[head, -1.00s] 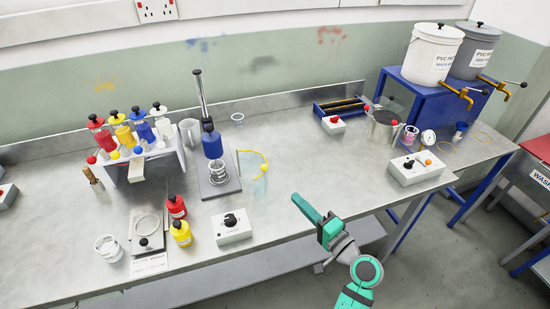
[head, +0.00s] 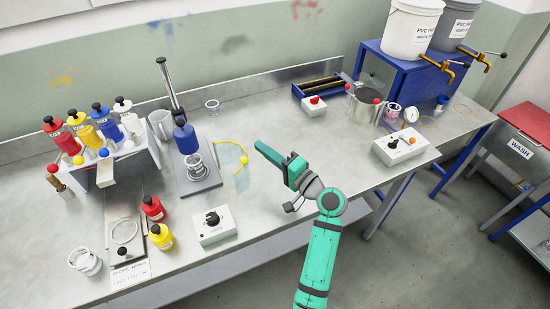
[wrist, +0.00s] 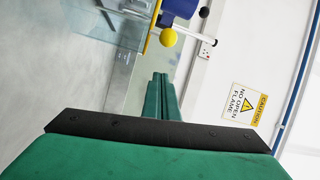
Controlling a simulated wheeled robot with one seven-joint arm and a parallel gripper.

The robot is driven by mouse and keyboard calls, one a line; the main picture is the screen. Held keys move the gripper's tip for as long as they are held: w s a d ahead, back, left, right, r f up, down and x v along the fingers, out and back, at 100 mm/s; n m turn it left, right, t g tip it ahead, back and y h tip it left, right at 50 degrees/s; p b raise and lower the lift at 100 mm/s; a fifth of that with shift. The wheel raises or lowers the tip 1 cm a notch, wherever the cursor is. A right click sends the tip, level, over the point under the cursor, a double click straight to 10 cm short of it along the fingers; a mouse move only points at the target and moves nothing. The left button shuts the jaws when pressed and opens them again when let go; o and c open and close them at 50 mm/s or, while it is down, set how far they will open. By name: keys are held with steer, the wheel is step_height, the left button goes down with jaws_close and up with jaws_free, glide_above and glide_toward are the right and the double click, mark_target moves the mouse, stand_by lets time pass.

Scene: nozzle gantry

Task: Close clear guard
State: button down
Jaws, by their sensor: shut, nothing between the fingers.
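The clear guard (head: 236,172) is a transparent curved panel with a yellow edge and a yellow ball knob (head: 244,160). It stands swung out on the right side of the mixer stand (head: 196,170), which has a blue motor head and a beaker under it. In the wrist view, the shut fingers (wrist: 160,85) point toward the yellow knob (wrist: 168,38) and the clear panel (wrist: 112,35) at upper left.
A white control box (head: 214,226) with a black knob sits in front of the mixer. Red (head: 153,208) and yellow (head: 161,236) bottles stand to its left. A steel pot (head: 363,106) and another control box (head: 401,148) are to the right. The bench between guard and pot is clear.

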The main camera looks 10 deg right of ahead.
steer(key=s+a, duration=0.2)
steer(key=shift+s+a+f, duration=0.3)
steer(key=shift+s+a, duration=0.05)
steer(key=shift+a, duration=0.05)
steer(key=shift+d, duration=0.1)
